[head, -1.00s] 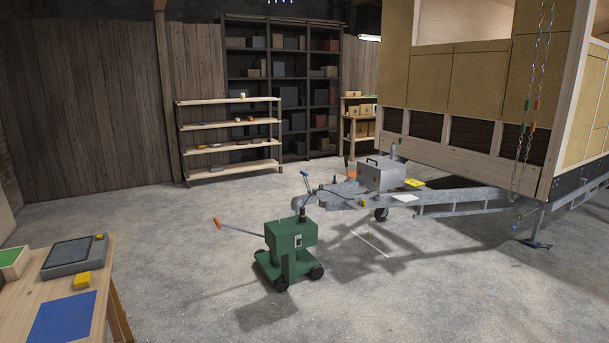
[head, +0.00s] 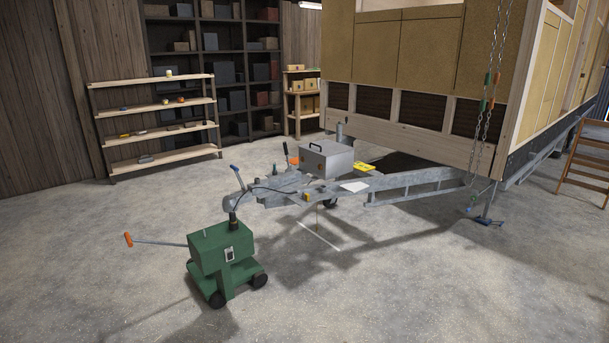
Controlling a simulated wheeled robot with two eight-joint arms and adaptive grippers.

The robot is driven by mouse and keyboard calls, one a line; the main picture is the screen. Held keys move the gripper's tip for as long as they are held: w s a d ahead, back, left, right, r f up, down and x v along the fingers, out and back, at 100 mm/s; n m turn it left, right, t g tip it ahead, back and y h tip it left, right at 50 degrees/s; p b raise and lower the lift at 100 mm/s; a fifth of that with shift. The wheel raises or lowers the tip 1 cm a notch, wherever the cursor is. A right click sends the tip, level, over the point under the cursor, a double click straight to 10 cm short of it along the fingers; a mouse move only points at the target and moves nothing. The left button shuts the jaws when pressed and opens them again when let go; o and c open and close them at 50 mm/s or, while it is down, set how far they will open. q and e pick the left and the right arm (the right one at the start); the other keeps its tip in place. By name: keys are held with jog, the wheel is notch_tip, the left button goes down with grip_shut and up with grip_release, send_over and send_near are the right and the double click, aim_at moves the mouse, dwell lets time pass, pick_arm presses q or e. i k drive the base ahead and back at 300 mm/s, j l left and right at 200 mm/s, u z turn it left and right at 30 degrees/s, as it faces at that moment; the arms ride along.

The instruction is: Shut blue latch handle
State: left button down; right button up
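The blue latch handle (head: 236,174) is a small blue-tipped lever at the front of the trailer's grey drawbar (head: 285,191). It stands up at a tilt above the coupling head (head: 232,201). The coupling head is over the dark post of a green wheeled mover (head: 222,254); whether it is seated there is too small to tell. Neither of my grippers shows in the head view.
The mover's orange-tipped tiller (head: 150,240) sticks out to the left. A metal box (head: 325,160) sits on the drawbar. Chains (head: 487,100) hang at the trailer's corner. The concrete floor in front is open. A wooden shelf (head: 150,133) stands behind.

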aim_at(235, 169)
jog(key=i+j+u, duration=0.15)
jog(key=i, duration=1.25)
jog(key=i+j+u, duration=0.1)
jog(key=i, duration=1.3)
jog(key=i+j+z, duration=0.4)
jog(key=i+j, duration=0.55)
jog(key=j, duration=0.1)
